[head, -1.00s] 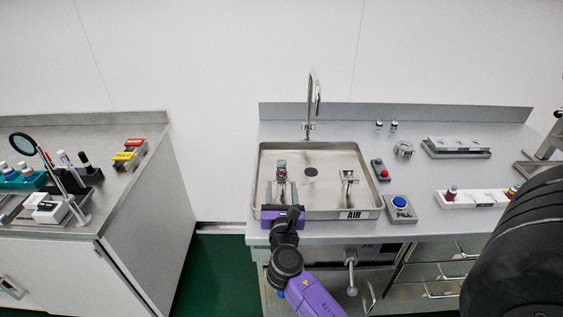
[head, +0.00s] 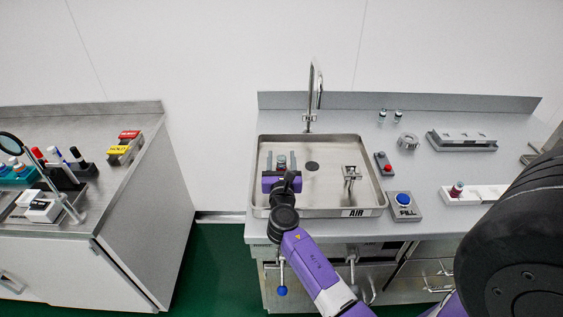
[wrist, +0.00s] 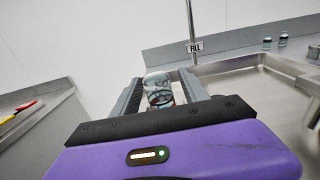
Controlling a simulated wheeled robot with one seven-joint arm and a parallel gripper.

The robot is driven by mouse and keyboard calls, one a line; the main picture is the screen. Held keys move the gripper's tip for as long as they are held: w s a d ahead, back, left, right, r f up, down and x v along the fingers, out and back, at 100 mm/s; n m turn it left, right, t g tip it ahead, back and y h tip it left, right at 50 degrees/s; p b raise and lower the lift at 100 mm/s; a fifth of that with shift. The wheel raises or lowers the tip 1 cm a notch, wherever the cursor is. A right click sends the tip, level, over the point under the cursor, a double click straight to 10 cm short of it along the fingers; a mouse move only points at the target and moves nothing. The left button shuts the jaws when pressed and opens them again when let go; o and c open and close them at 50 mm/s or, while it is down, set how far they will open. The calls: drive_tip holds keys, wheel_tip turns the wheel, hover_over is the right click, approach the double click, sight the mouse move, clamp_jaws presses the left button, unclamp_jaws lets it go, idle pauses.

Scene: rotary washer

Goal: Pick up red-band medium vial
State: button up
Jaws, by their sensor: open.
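A small clear vial with a dark cap and a reddish band (wrist: 158,90) stands in the steel sink tray, between the fingers of my gripper (wrist: 162,82). In the head view the vial (head: 281,161) shows at the left of the tray, its lower part hidden by my gripper (head: 281,155). The gripper is open, one finger on each side of the vial. I cannot tell whether either finger touches it. Another red-capped vial (head: 457,188) stands in a white rack on the right counter.
The sink tray (head: 330,205) has a raised rim, a tap (head: 314,90) behind and a small metal stand (head: 351,174) at right. A red button (head: 388,168) and a blue FILL button (head: 403,199) lie to its right.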

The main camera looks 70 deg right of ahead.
drive_tip(key=shift+w+d, duration=0.2)
drive_tip(key=shift+d, duration=0.3)
clamp_jaws()
wheel_tip(320, 180, up, 20)
drive_tip(key=p, duration=0.5)
drive_tip(key=shift+p, duration=0.4)
